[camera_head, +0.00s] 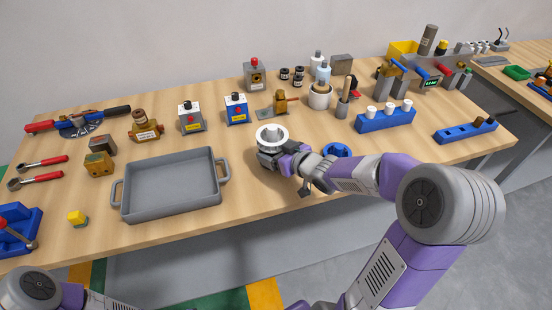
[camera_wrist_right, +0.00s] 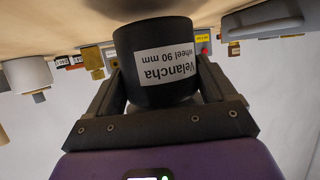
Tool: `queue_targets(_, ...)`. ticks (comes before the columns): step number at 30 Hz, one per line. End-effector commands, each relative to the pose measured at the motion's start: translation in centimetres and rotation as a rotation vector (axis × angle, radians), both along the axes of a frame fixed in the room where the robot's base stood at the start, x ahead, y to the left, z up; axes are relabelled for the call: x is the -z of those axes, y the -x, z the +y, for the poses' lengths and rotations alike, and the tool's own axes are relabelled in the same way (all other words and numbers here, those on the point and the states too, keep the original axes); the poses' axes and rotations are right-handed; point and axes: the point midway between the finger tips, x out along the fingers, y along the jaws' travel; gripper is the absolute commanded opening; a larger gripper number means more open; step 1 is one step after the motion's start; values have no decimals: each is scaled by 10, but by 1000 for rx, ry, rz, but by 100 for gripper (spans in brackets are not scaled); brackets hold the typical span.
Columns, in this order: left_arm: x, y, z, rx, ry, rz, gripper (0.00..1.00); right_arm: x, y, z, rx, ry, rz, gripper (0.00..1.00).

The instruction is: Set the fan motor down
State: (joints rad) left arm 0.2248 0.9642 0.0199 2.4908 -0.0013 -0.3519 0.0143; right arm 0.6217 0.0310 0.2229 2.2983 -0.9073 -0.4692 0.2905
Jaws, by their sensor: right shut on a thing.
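My right gripper (camera_head: 271,146) is shut on a round thing (camera_head: 271,134) at the middle of the table, right of the grey tray. In the head view the thing shows a pale ring-shaped top. In the right wrist view it is a black cylinder (camera_wrist_right: 156,55) between both fingers (camera_wrist_right: 157,95), with a white label reading "Velancha wheel 90 mm", upside down in the picture. The label names a wheel, and I cannot make out a separate fan motor. Whether the thing touches the wooden table (camera_head: 240,225) is unclear. My left gripper is out of view.
The grey tray (camera_head: 170,205) stands to the left, empty. A blue round thing (camera_head: 337,150) lies just beyond my right wrist. A white-grey cup (camera_head: 319,98) and a blue block with white pegs (camera_head: 386,120) stand farther back. Bare wood lies around the gripper's left and front.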

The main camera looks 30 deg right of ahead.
Motion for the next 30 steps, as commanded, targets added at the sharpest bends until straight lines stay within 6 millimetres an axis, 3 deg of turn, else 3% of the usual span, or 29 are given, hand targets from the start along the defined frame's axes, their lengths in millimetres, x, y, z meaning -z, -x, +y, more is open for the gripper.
queue_targets(3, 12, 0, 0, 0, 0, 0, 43, 16, -1, 0, 0, -1, -6, 16)
queue_targets(16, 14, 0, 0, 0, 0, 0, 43, 19, -1, 0, -1, 1, -7, 16)
queue_targets(17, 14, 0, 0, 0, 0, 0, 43, 22, 0, 0, 0, 0, 0, 86)
queue_targets(18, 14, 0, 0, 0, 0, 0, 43, 21, 0, 0, 0, 0, 0, 92)
queue_targets(20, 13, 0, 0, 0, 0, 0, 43, 21, 0, 0, 0, 0, 0, 100)
queue_targets(30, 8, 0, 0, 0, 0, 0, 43, 15, 2, -1, 2, 1, 0, 100)
